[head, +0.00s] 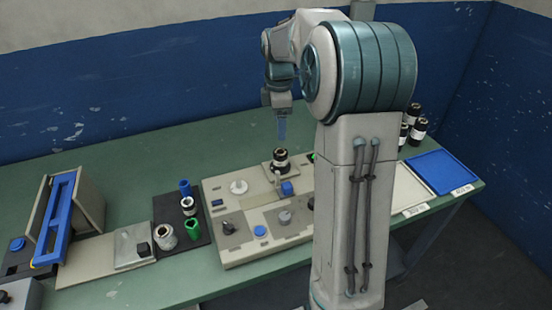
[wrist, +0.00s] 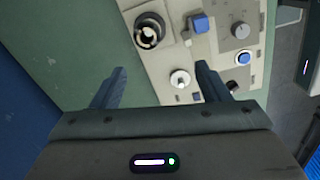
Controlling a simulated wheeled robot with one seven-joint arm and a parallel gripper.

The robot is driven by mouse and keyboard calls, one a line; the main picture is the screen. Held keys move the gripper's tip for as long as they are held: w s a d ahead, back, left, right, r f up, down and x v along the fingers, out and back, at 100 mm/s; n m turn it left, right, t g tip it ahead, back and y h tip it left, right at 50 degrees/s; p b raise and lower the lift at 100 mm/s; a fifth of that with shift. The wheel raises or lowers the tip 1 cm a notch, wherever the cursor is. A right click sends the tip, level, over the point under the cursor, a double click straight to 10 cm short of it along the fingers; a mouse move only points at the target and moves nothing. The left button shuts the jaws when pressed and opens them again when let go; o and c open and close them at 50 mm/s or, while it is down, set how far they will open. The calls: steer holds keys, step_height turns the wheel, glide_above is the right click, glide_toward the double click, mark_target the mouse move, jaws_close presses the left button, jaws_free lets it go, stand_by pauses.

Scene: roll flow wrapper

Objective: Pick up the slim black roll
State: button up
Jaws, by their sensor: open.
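Several black rolls are in view, and I cannot tell for sure which is the slim one. A black roll with a pale core (head: 280,158) stands upright on a holder of the grey machine panel; it also shows in the wrist view (wrist: 149,32). A black-and-white roll (head: 188,206) stands on the dark mat among other rolls. More black rolls (head: 415,118) stand at the back right, partly behind my arm. My gripper (head: 282,130) is open and empty, pointing down above and behind the panel; its spread fingers show in the wrist view (wrist: 160,84).
The dark mat (head: 165,216) also holds blue (head: 185,188), white (head: 165,237) and green (head: 193,229) rolls. The panel (head: 225,250) carries knobs and buttons. A blue tray (head: 440,170) lies at the right. A blue-framed unit (head: 62,215) stands at the left. The back of the table is clear.

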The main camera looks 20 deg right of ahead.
mark_target(280, 154)
steer(key=shift+n, duration=0.9)
steer(key=f, duration=0.3)
steer(key=w+d+f, duration=0.1)
steer(key=f, duration=0.2)
steer(key=w+d+f, duration=0.1)
steer(key=f, duration=0.3)
steer(key=shift+w, duration=0.2)
steer(key=shift+a+f, duration=0.2)
steer(key=shift+f, duration=1.35)
steer(key=shift+a+f, duration=0.2)
steer(key=shift+f, duration=1.35)
steer(key=c, duration=1.1)
steer(key=shift+r, duration=0.1)
